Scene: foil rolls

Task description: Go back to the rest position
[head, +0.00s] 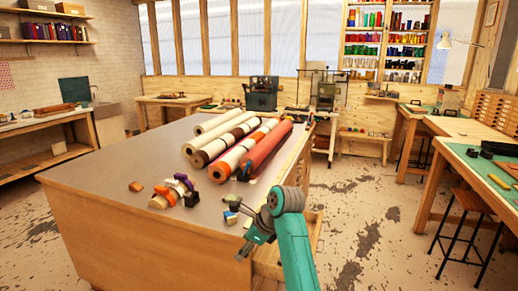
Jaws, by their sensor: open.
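My gripper (250,246) is at the end of my teal arm, at the front right corner of the large grey-topped table (110,168). It looks empty, with nothing seen between its fingers, and it is open. Several long rolls (240,144) lie side by side on the table beyond it. They are cream, brown-banded and red-orange (268,152). The gripper is apart from the rolls. The far details of the fingers are small and partly hidden by the wrist.
Small coloured blocks (178,190) lie on the table left of my gripper, and a few (231,212) lie close to it. An open drawer (270,264) juts from the table's right side. A stool (468,222) and bench (440,180) stand right. The floor (360,215) between is clear.

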